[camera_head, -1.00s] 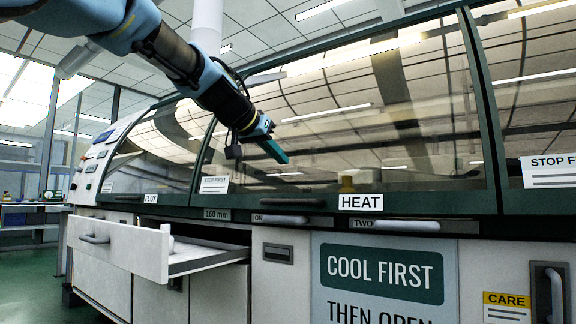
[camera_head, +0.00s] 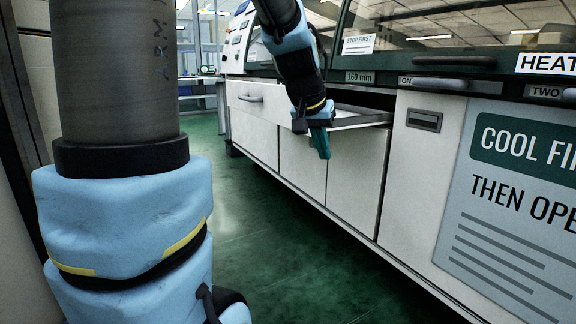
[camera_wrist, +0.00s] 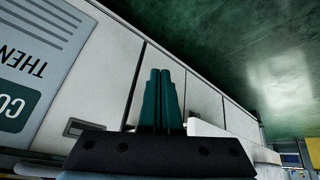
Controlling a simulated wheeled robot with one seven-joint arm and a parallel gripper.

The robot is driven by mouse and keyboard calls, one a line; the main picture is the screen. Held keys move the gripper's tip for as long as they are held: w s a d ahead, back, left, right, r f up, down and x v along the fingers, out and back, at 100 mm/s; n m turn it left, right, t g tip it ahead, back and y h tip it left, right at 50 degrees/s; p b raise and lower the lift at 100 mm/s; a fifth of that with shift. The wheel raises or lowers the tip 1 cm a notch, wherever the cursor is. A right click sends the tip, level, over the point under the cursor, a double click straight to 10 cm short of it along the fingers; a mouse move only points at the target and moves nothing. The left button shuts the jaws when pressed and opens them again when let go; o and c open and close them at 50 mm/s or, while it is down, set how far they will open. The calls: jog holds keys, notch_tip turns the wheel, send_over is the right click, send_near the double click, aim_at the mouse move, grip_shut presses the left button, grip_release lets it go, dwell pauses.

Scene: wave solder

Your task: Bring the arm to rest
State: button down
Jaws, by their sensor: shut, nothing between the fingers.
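My gripper (camera_head: 320,142) hangs from my blue arm in the head view, its green fingers pointing down in front of the open drawer (camera_head: 262,103) of the machine. The fingers are closed together and hold nothing. In the wrist view my gripper (camera_wrist: 161,75) shows two green fingers side by side against the white cabinet front. I cannot tell how far the fingers are from the cabinet. My arm's large grey and blue links fill the left of the head view.
The drawer stands pulled out from the white cabinet front (camera_head: 395,185). A large "COOL FIRST" sign (camera_head: 515,215) is on the front at the right. The green floor (camera_head: 270,260) is clear below. A bench (camera_head: 200,82) stands in the background.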

jog(key=s+a+f+n+g+y, duration=0.3)
jog(key=s+a+f+n+g, duration=0.1)
jog(key=s+a+f, duration=1.05)
notch_tip(320, 180, up, 36)
jog(key=w+p, duration=0.2)
jog(key=p, duration=3.5)
jog(key=shift+a+t, duration=0.15)
jog(key=shift+t, duration=0.15)
jog(key=shift+f, duration=0.1)
